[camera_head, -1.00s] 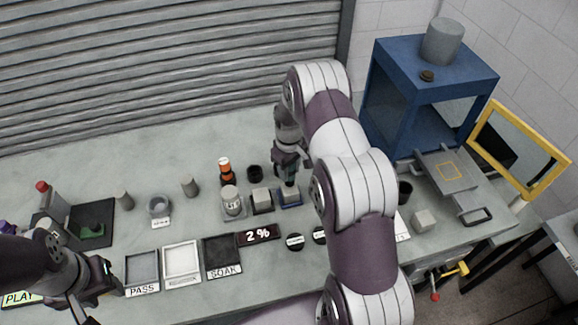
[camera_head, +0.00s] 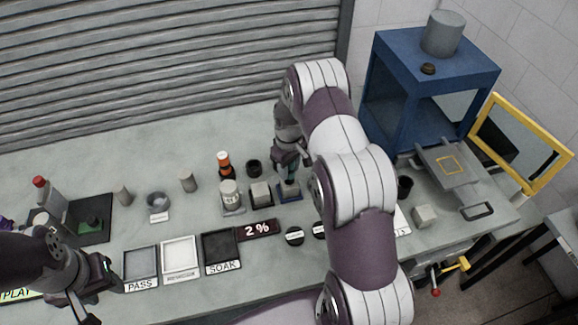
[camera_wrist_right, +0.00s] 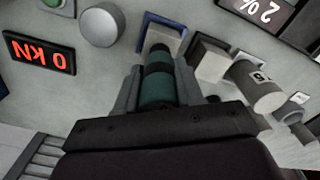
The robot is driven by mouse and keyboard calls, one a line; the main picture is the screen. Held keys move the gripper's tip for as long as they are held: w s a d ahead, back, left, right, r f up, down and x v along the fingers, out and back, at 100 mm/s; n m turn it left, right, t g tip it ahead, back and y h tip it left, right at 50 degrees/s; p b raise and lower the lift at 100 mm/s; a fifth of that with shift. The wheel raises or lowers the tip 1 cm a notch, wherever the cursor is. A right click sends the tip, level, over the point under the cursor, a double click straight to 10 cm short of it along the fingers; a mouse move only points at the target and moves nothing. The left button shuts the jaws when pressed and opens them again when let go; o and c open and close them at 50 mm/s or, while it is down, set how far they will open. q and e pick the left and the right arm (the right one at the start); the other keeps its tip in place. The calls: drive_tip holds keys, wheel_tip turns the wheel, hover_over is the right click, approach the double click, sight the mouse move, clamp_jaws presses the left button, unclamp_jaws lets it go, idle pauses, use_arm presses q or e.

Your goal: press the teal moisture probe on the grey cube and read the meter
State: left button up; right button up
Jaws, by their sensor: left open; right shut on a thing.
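The teal moisture probe (camera_wrist_right: 157,88) is gripped upright between the fingers of my right gripper (camera_wrist_right: 157,95), its dark end over or against the blue-edged holder (camera_head: 289,191). I cannot tell whether it touches. My right gripper (camera_head: 288,160) also shows in the head view, partly behind my arm. The grey cube (camera_head: 260,193) sits just left of the holder; in the wrist view it appears right of the probe (camera_wrist_right: 208,57). The meter (camera_head: 257,229) reads 2 %. My left gripper (camera_head: 104,272) is open and empty near the front left of the table.
PASS (camera_head: 141,267) and SOAK (camera_head: 221,252) trays lie in front. Another grey cube (camera_head: 424,216) is at the right, near the blue frame (camera_head: 405,120).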

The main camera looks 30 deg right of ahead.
drive_tip(key=shift+f+b, duration=0.3)
drive_tip(key=shift+f, duration=0.2)
idle(1.0)
wheel_tip(320, 180, up, 7)
drive_tip(key=p, duration=0.5)
drive_tip(key=shift+r, duration=0.1)
idle(1.2)
